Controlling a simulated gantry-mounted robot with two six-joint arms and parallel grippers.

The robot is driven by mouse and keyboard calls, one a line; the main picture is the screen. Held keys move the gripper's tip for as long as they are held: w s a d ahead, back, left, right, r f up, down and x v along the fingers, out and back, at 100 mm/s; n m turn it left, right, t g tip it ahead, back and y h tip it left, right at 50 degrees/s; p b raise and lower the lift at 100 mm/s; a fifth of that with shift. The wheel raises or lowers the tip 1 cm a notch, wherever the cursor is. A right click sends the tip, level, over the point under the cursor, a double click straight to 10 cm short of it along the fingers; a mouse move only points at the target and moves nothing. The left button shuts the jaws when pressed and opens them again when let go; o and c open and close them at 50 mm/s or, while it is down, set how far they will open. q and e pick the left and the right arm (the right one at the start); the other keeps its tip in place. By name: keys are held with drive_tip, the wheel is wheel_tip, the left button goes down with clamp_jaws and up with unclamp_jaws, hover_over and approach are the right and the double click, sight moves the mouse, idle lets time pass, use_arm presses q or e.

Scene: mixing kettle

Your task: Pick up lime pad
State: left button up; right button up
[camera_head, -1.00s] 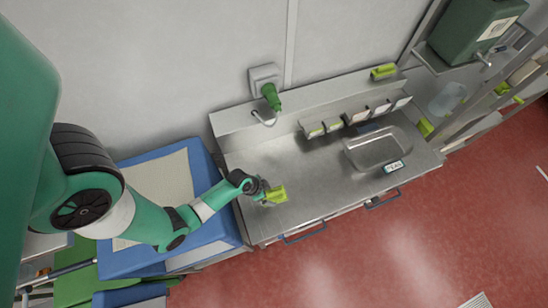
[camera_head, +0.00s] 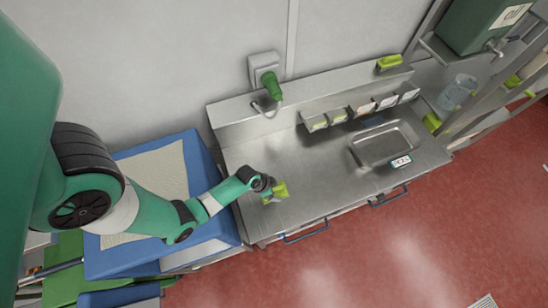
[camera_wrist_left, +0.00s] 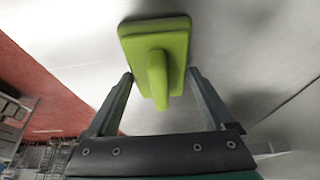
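The lime pad (camera_head: 281,190), a flat lime block with a raised grip, is at the left part of the steel counter. It also shows in the left wrist view (camera_wrist_left: 178,45), with its grip pointing toward my gripper. My left gripper (camera_head: 270,188) is right at the pad. In the left wrist view my left gripper (camera_wrist_left: 160,78) is open, with one finger on each side of the grip and gaps between the fingers and the grip. My right gripper is not in view.
The steel counter (camera_head: 290,160) has a basin (camera_head: 385,146) at right and small bins (camera_head: 338,115) along its back. Another lime block (camera_head: 389,62) is on the back ledge. A green faucet-like fitting (camera_head: 270,85) is on the wall. A blue-edged surface (camera_head: 206,165) stands left.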

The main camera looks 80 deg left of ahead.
sight(277, 189)
use_arm(q)
drive_tip(key=c, duration=0.6)
drive_tip(key=shift+r+p, duration=0.4)
drive_tip(key=shift+p, duration=0.05)
drive_tip(key=r+p, duration=0.4)
drive_tip(key=shift+s+d, duration=0.25)
drive_tip(key=shift+s, duration=0.05)
drive_tip(key=shift+s+d+r+p, duration=0.7)
drive_tip(key=shift+s+d+r, duration=0.65)
drive_tip(key=shift+s+d, duration=0.2)
drive_tip(key=shift+s+d+r+p, duration=0.7)
drive_tip(key=shift+s+d+r, duration=0.75)
drive_tip(key=shift+s, duration=0.25)
drive_tip(key=shift+s+d+r+p, duration=0.7)
drive_tip(key=shift+s+d+r, duration=0.6)
drive_tip(key=shift+s+d, duration=0.25)
